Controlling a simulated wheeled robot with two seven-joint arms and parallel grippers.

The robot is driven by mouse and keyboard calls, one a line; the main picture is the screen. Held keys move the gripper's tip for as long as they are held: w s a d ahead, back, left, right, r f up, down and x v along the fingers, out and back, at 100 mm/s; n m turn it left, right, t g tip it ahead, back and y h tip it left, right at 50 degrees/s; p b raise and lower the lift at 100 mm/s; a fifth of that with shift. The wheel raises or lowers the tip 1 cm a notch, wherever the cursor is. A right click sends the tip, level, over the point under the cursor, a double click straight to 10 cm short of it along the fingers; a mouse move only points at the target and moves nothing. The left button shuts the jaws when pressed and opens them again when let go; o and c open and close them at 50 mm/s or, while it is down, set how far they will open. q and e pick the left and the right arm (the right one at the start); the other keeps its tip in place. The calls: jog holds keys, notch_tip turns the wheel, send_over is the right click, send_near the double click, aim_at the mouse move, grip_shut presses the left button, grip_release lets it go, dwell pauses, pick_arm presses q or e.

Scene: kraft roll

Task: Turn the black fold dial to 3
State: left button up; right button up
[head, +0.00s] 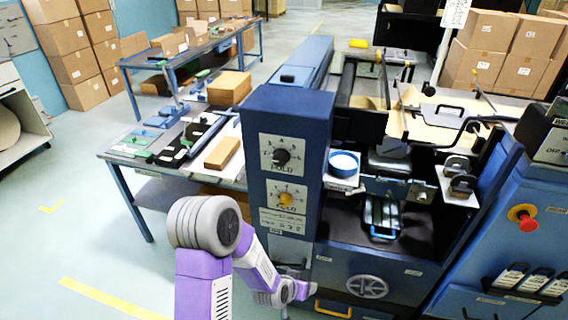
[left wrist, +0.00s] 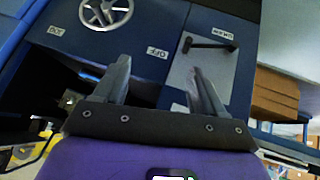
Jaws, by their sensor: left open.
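The black fold dial (head: 281,157) sits on a white numbered plate high on the front of the blue control column (head: 288,115). Its exact pointer setting is too small to read surely. A yellow dial (head: 285,199) sits on a second plate just below it. My left gripper (head: 297,289) is low in front of the machine, well below both dials and apart from them. In the left wrist view my left gripper (left wrist: 161,75) is open and empty, facing a blue panel. The dials do not show clearly in that view. My right gripper is out of view.
A black lever (left wrist: 210,43) on a grey plate is close to the left fingers, beside an OFF label (left wrist: 157,53). A white-topped round container (head: 343,164) stands right of the column. A blue-legged table (head: 135,205) with tools and cardboard blocks is left.

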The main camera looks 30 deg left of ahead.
pick_arm(q)
jog(key=w+a+r+t+y, duration=0.1)
jog(key=w+a+r+t, duration=0.15)
jog(key=r, duration=0.45)
jog(key=w+a+r+t+y, duration=0.1)
jog(key=w+a+r+t, duration=0.1)
jog(key=w+a+r, duration=0.35)
jog(key=t+y, duration=0.4)
jog(key=t, duration=0.1)
send_near(279, 160)
jog(key=w, duration=0.2)
jog(key=shift+n, duration=0.4)
jog(key=x, duration=0.6)
jog(key=shift+w+a, duration=0.25)
jog(key=shift+a, duration=0.1)
jog(key=c, duration=1)
